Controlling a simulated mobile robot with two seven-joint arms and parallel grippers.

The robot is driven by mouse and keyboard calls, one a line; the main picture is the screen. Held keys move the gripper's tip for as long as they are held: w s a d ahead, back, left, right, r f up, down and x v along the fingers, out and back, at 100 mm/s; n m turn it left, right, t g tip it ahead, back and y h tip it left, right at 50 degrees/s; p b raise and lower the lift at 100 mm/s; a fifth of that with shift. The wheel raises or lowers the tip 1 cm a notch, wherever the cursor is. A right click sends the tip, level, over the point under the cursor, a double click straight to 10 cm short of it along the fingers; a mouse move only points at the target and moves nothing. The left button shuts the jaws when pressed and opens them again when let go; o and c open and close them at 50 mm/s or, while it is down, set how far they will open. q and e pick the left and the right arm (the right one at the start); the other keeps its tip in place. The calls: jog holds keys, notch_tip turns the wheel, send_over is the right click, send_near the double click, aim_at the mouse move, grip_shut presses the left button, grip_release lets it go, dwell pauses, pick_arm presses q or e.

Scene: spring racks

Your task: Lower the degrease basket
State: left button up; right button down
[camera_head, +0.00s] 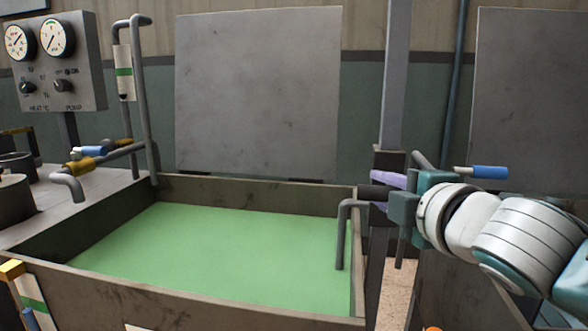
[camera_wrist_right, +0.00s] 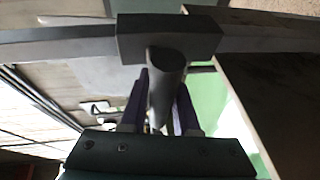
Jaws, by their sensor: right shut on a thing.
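My right gripper (camera_head: 383,193) comes in from the right at the tank's right rim, its purple fingers shut on a dark handle (camera_head: 369,192). In the right wrist view, the fingers (camera_wrist_right: 161,98) close around this rounded handle (camera_wrist_right: 165,70), which joins a dark block on a long grey bar (camera_wrist_right: 262,38). The handle sits close to a grey upright post (camera_head: 397,75) in the head view. No basket can be made out in either view. My left gripper is out of view.
A metal tank (camera_head: 240,309) of green liquid (camera_head: 225,248) fills the centre. A bent grey pipe (camera_head: 342,235) hooks over its right side. Pipes with a blue-handled valve (camera_head: 90,151) and a gauge panel (camera_head: 70,78) stand left. A grey plate (camera_head: 257,95) stands behind.

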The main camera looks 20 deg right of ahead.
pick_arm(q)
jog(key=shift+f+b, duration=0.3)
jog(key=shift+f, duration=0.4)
pick_arm(e)
notch_tip(320, 180, down, 3)
jog(key=shift+s+d+r, duration=0.1)
jog(key=shift+s+r, duration=0.05)
jog(key=c, duration=0.7)
grip_release()
jog(key=shift+r, duration=0.2)
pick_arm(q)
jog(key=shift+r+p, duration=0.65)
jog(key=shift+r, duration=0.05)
pick_arm(e)
jog(key=v, duration=1)
